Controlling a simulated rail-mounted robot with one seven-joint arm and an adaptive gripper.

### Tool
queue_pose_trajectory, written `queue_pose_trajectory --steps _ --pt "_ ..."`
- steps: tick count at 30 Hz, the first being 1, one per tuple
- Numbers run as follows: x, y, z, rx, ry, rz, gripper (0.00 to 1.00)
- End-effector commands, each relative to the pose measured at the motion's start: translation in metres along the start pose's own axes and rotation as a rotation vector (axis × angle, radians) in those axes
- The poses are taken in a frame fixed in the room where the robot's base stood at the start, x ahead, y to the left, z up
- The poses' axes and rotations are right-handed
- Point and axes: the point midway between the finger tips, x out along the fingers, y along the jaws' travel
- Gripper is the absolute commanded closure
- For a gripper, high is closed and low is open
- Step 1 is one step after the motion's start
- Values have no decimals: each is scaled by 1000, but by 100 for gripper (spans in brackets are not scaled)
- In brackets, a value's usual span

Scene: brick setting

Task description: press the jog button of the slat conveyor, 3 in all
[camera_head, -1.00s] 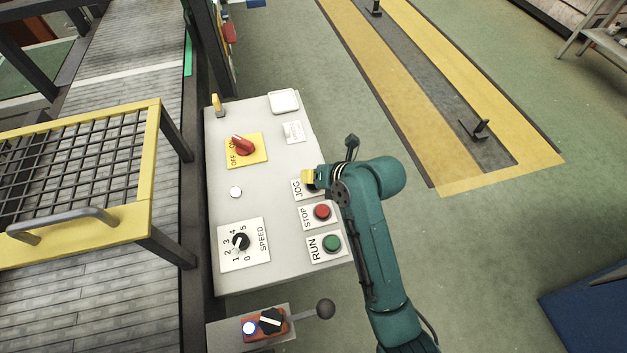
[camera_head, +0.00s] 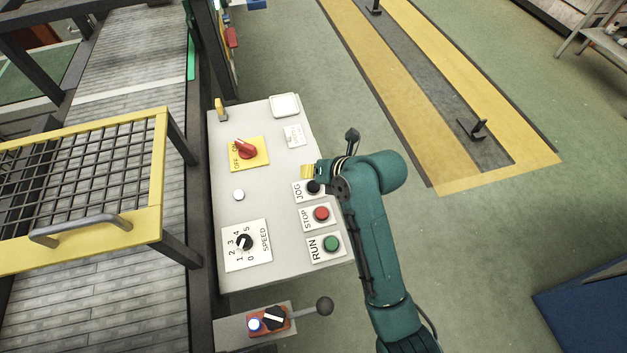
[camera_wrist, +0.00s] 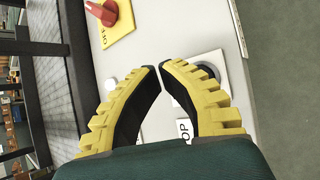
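The slat conveyor's control panel (camera_head: 275,270) carries a black jog button (camera_head: 313,187) beside a white JOG label (camera_head: 300,193). My gripper (camera_head: 308,171) shows its yellow fingers just above the jog button in the head view. The button is uncovered there, and the gripper appears apart from it. In the wrist view my gripper (camera_wrist: 158,67) has its two yellow, black-padded fingers bowed in, tips nearly together with nothing between them. A white plate shows partly behind the right finger; its button is mostly hidden there.
A red stop button (camera_head: 321,214) and a green run button (camera_head: 331,243) sit below the jog button. A speed knob (camera_head: 244,242) and a red switch on a yellow plate (camera_head: 245,149) are to the left. A lever with a dark ball (camera_head: 324,306) stands below the panel.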

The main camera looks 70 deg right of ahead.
Motion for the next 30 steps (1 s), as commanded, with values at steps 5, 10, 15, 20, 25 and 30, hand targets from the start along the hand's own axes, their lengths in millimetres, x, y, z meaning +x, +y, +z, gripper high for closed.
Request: queue_pose_trajectory --steps 5,10,15,20,25,30 --pt "-16 12 12 0 -1 0 100" --pt "-21 15 15 1 1 -1 100" --pt "-20 14 14 0 1 0 100" --pt "-20 14 14 0 1 0 100" --pt "-20 14 14 0 0 0 100" --pt "-20 14 14 0 0 0 100"
